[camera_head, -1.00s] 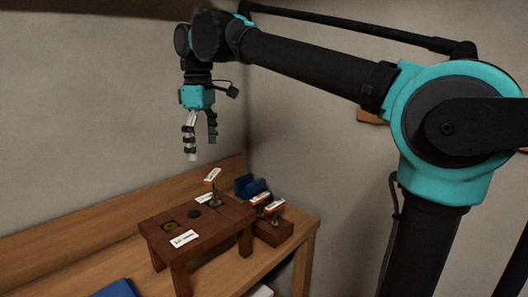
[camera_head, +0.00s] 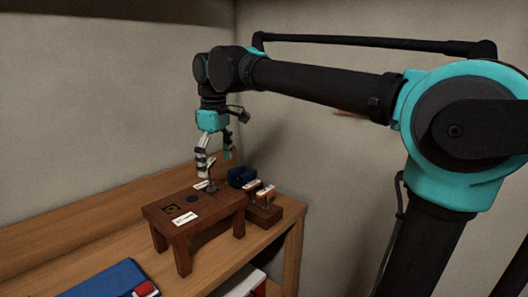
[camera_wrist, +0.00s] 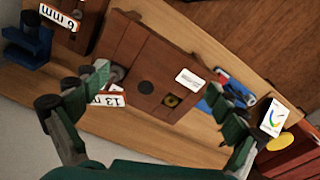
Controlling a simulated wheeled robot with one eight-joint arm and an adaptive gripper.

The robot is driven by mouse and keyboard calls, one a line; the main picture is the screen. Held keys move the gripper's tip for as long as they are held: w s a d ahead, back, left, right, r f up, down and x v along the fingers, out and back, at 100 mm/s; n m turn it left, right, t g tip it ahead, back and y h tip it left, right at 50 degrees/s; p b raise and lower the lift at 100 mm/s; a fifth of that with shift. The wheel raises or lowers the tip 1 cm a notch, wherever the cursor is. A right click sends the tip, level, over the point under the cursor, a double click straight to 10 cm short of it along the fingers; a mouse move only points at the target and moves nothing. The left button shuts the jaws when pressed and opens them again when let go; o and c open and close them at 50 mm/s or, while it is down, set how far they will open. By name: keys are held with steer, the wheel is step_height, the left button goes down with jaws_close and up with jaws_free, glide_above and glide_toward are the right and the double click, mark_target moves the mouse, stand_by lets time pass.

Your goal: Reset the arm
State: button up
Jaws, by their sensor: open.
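My gripper (camera_head: 214,162) hangs fingers-down from the arm in the head view. Its fingers are apart with nothing seen between them. In the picture the fingertips lie just over the back of a small dark wooden stand (camera_head: 205,212). A tool with a metal stem (camera_head: 211,187) stands upright at the back of the stand, its top hidden by my gripper. In the wrist view my gripper (camera_wrist: 165,90) shows both fingers spread, one near a "13 mm" label (camera_wrist: 106,99). The stand (camera_wrist: 160,60) shows between them, with a dark round hole and a brass-coloured one.
A wooden block (camera_head: 264,214) with labelled tools sits right of the stand, a blue holder (camera_head: 241,177) behind it. A blue object with a red part (camera_head: 110,280) lies at front left. Walls rise behind the wooden bench (camera_head: 110,255). The air above the bench's left side is clear.

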steer(key=w+d+f+m+t, duration=0.1)
steer(key=w+d+f+m, duration=0.3)
steer(key=d+f, duration=0.65)
steer(key=s+d+f+m+t, duration=0.1)
steer(key=s+d+f+m, duration=0.4)
steer(key=d+f, duration=0.5)
steer(key=s+d+f+m+t, duration=0.1)
steer(key=s+d+f+m, duration=0.3)
steer(key=s+d+f, duration=0.3)
steer(key=d+f, duration=0.4)
steer(key=f, duration=0.2)
steer(key=shift+s+d+f+m+t, duration=0.15)
steer(key=shift+d+f+m+t, duration=0.15)
steer(key=shift+f+m+t, duration=0.1)
